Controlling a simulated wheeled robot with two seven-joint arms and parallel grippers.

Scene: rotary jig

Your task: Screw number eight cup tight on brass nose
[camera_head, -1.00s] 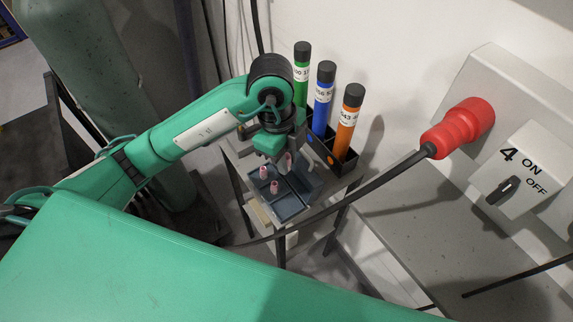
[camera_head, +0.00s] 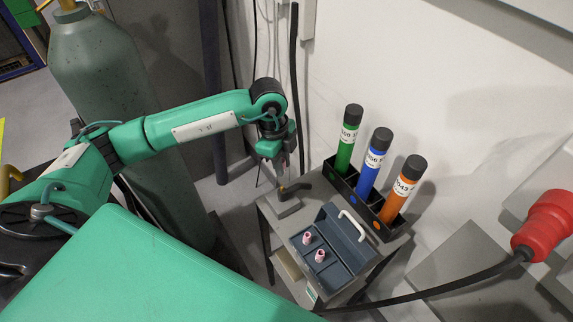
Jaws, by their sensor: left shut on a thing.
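My left gripper (camera_head: 279,164) points down over the far left corner of the small grey stand, shut on a small pinkish cup that is mostly hidden by the fingers. Just below it, a dark torch-like part (camera_head: 293,189) lies on a grey block; its brass nose cannot be made out. Two pink cups, one at the left (camera_head: 307,238) and one nearer (camera_head: 320,256), stand upright in the open blue-grey toolbox (camera_head: 338,279). Numbers on the cups are too small to read. My right gripper is not in view.
A black rack (camera_head: 378,225) behind the toolbox holds green (camera_head: 345,150), blue (camera_head: 370,172) and orange (camera_head: 399,203) tubes. A large green cylinder (camera_head: 125,110) stands at left. A red plug (camera_head: 543,226) with a black cable is at right.

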